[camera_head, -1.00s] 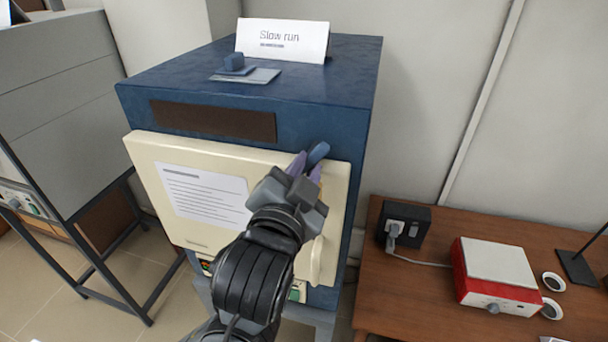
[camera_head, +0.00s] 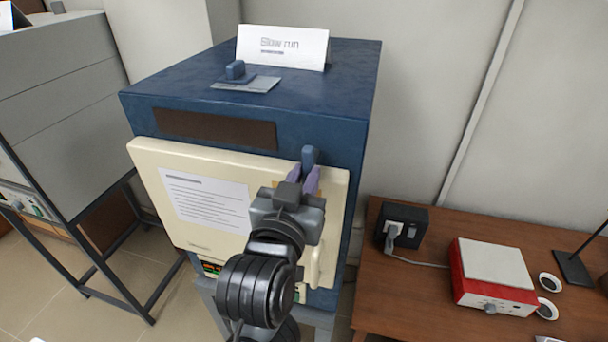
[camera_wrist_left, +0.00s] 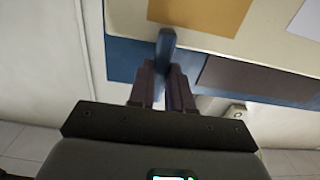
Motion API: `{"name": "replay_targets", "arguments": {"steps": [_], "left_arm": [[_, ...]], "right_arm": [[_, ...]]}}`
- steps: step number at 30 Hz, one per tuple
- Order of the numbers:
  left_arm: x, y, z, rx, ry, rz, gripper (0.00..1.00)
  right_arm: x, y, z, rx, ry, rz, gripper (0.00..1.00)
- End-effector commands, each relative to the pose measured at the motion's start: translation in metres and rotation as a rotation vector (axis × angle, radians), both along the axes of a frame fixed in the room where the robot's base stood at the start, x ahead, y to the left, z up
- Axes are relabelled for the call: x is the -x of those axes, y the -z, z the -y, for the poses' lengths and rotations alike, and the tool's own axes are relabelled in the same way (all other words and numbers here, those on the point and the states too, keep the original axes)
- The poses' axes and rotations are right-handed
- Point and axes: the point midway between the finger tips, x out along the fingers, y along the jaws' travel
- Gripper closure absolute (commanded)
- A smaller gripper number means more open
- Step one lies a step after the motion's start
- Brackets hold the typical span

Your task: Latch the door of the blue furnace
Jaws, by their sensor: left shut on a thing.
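The blue furnace (camera_head: 350,100) stands in the middle of the head view. Its cream door (camera_head: 155,165) lies against the front, with a printed sheet on it. A small blue latch (camera_head: 309,155) sits at the upper right of the door and now points roughly upright. My left gripper (camera_head: 310,178) is shut on this latch, with a purple-grey finger on either side. In the left wrist view the latch (camera_wrist_left: 165,50) shows between the fingertips. The gripper hides the latch's lower part. My right gripper is not in view.
A wooden table (camera_head: 400,300) at the right holds a red and white hotplate (camera_head: 495,275) and a black socket box (camera_head: 402,222). A grey furnace (camera_head: 60,110) on a dark stand is at the left. A "Slow run" card (camera_head: 283,47) stands on the blue furnace.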

Motion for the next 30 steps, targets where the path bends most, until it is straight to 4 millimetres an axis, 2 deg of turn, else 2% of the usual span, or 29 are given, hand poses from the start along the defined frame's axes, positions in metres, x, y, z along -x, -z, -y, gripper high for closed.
{"name": "replay_targets", "arguments": {"steps": [14, 15, 19, 30], "left_arm": [[0.0006, -0.0015, -0.0001, 0.016, 0.001, -0.001, 1.00], [0.0006, -0.0016, -0.0001, 0.016, 0.001, -0.001, 0.76], [0.0005, -0.0012, 0.0000, 0.015, 0.000, -0.001, 0.56], [0.0017, -0.0008, -0.0004, 0.013, 0.000, -0.002, 0.55]], "right_arm": [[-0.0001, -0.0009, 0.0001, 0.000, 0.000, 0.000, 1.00], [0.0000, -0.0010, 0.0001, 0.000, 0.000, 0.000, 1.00], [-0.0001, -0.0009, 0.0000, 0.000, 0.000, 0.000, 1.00], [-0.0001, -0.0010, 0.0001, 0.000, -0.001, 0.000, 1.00]]}}
